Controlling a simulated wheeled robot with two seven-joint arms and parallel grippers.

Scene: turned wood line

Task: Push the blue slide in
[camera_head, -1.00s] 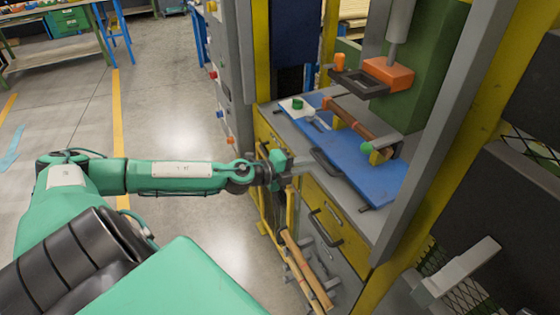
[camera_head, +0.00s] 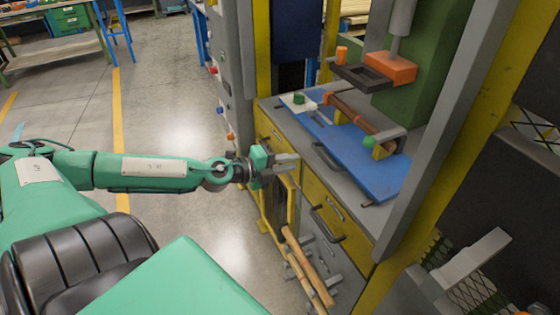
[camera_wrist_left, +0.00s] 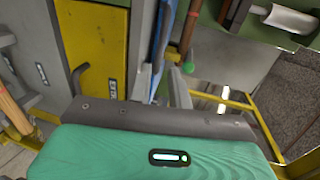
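The blue slide (camera_head: 378,183) is a flat blue plate lying on the grey bench top, with a dark handle (camera_head: 326,160) at its front edge. A brown turned rod (camera_head: 358,116) lies over it on supports, with a green knob (camera_head: 369,142) at its near end. In the left wrist view the slide shows edge-on as a narrow blue strip (camera_wrist_left: 158,32). My left gripper (camera_head: 288,162) is in front of the bench, left of the handle and apart from it. Its two fingers (camera_wrist_left: 162,86) stand apart with nothing seen between them. My right gripper is not in view.
Below the bench top are yellow drawers (camera_head: 318,205) with dark handles. Wooden rods (camera_head: 305,262) stick out lower down. An orange block (camera_head: 390,68) on a press hangs above the slide. A yellow post (camera_head: 430,215) stands at the right. The floor at left is open.

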